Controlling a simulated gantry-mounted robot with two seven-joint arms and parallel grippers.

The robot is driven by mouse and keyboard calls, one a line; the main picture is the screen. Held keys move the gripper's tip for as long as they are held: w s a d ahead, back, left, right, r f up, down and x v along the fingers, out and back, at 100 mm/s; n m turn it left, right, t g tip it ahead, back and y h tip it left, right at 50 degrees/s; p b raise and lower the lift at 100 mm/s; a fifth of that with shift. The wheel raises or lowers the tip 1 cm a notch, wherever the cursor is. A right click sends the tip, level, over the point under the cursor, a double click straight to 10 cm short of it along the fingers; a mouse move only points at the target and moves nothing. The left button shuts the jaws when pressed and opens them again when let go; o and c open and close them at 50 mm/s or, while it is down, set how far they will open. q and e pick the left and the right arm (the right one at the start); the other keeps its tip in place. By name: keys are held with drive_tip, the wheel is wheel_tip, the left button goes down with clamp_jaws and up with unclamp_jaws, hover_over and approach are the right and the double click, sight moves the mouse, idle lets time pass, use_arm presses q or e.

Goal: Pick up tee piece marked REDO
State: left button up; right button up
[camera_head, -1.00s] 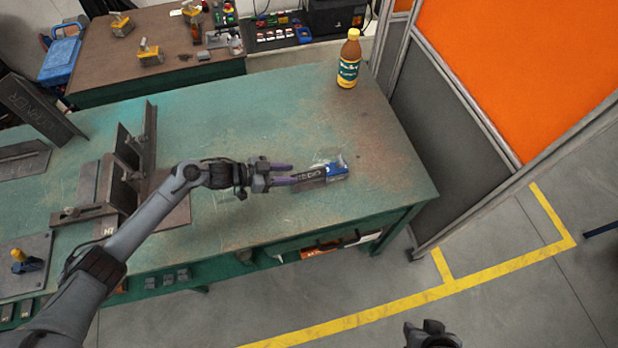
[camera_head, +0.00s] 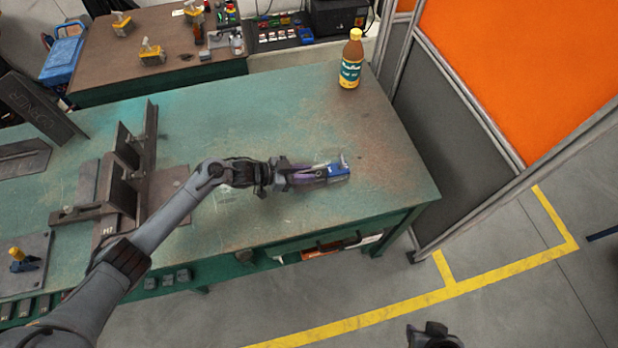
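A small dark piece (camera_head: 318,174) lies toward the right of the green table (camera_head: 235,130), next to a blue block (camera_head: 338,171). Its lettering is covered or too small to read. My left gripper (camera_head: 314,174) reaches over the dark piece from the left, with its purple fingers at the piece's sides. I cannot tell whether they are closed on it. My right gripper (camera_head: 430,337) is a dark shape at the bottom edge, over the floor and away from the table; its fingers are unclear.
A steel angle fixture (camera_head: 148,148) stands left of my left gripper. A lettered dark plate (camera_head: 38,108) leans at the far left. A bottle (camera_head: 351,60) stands at the table's back right corner. The table between fixture and bottle is clear. An orange partition (camera_head: 520,70) is at right.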

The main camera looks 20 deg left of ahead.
use_arm(q)
clamp_jaws()
idle(1.0)
drive_tip(key=shift+r, duration=0.15)
